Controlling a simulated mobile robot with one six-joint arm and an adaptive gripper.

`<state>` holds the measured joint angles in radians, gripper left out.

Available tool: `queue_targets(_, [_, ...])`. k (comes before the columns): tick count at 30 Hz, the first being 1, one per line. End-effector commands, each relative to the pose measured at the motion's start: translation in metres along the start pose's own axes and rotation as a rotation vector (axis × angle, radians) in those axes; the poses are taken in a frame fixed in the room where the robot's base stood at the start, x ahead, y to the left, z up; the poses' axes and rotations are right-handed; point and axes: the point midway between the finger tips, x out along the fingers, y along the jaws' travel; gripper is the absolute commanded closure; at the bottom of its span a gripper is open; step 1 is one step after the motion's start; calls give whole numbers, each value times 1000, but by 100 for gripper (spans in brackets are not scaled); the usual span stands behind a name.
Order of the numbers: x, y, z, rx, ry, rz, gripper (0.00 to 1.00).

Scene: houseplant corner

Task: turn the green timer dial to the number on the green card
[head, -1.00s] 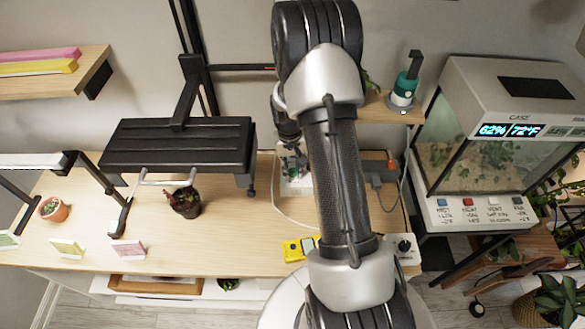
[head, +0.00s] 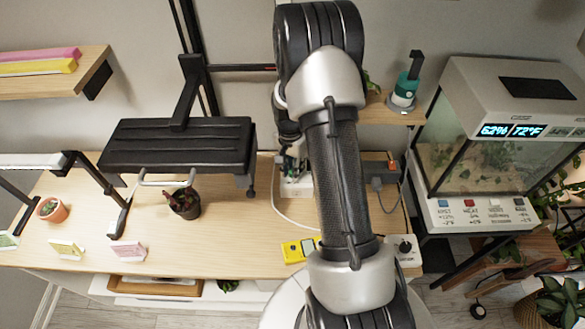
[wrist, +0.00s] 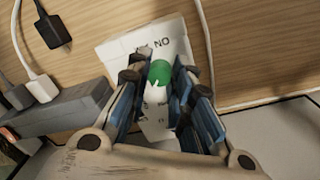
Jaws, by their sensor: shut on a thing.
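The green timer dial (wrist: 159,75) sits on a white timer box (wrist: 118,48) in the wrist view, with a pale pointer mark and partly covered dark lettering on the box. My gripper (wrist: 161,70) is shut on the dial, one finger on each side. In the head view my arm hides most of the timer box (head: 297,188) and the dial is too small to read. The green card (head: 8,240) stands at the left edge of the table in the head view. Its number is too small to read.

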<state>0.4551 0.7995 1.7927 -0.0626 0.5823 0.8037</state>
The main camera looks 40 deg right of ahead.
Motion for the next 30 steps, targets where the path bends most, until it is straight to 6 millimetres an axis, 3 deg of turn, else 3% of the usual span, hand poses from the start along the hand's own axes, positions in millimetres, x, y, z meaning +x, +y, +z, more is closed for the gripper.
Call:
queue_targets(17, [0,0,0,29,-2,0,100])
queue_targets(18, [0,0,0,29,-2,0,77])
queue_targets(26, [0,0,0,29,-1,0,60])
queue_targets(30, [0,0,0,28,-1,0,58])
